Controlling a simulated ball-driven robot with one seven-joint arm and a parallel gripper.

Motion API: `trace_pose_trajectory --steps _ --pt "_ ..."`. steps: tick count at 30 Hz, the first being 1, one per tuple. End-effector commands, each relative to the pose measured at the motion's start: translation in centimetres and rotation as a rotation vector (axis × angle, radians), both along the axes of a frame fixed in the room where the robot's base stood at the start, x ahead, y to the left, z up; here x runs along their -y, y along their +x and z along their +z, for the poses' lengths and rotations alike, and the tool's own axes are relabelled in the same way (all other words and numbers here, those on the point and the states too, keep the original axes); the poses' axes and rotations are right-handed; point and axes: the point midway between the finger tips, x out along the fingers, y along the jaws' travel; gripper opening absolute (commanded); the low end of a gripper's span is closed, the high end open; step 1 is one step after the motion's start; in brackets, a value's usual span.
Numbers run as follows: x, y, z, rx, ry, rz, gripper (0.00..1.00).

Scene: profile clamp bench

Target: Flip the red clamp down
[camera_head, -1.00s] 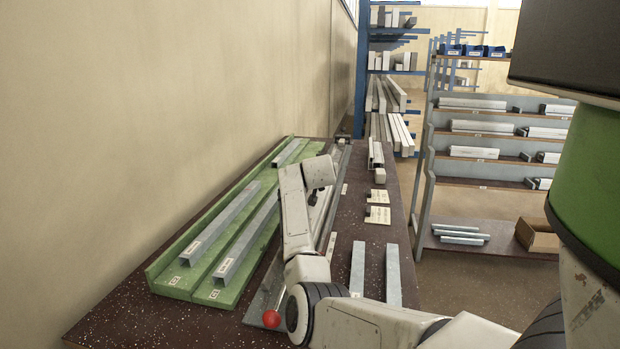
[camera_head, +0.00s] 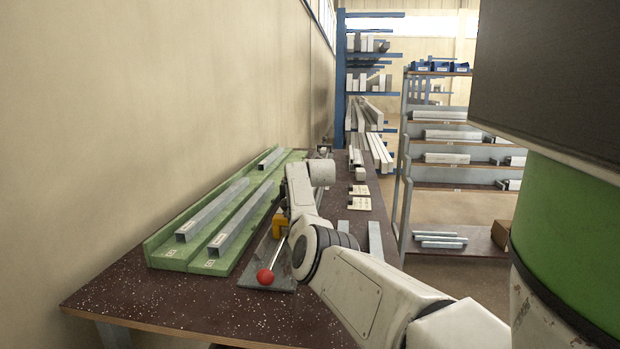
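The red clamp shows as a red ball knob (camera_head: 265,277) on a thin metal rod that slants up and right to an orange-yellow clamp body (camera_head: 280,222). It sits on a grey metal plate (camera_head: 252,262) near the front of the bench. My arm reaches in from the lower right, and its links cover part of the clamp area. The arm's far end lies just beyond the clamp body. My gripper's fingers are hidden behind the arm, so I cannot tell their state or whether they touch anything.
The dark speckled bench (camera_head: 190,303) is bare at the front left. A green tray (camera_head: 165,256) with grey square profiles runs along the left wall. More profiles and small labelled pieces (camera_head: 359,203) lie right of my arm. Shelves (camera_head: 440,185) stand at the right.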

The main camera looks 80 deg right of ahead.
Motion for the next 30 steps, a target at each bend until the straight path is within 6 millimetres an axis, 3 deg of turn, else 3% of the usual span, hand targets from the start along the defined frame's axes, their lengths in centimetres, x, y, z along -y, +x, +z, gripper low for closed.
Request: trace_pose_trajectory --steps 18,19,26,30 --pt "0.44 0.42 -0.25 0.019 0.003 0.005 0.0" --pt "0.43 0.43 -0.25 0.019 0.003 0.005 0.31" --pt "0.48 0.29 -0.25 0.018 0.002 0.004 0.53" --pt "0.52 0.17 -0.27 0.017 0.003 0.002 0.55"
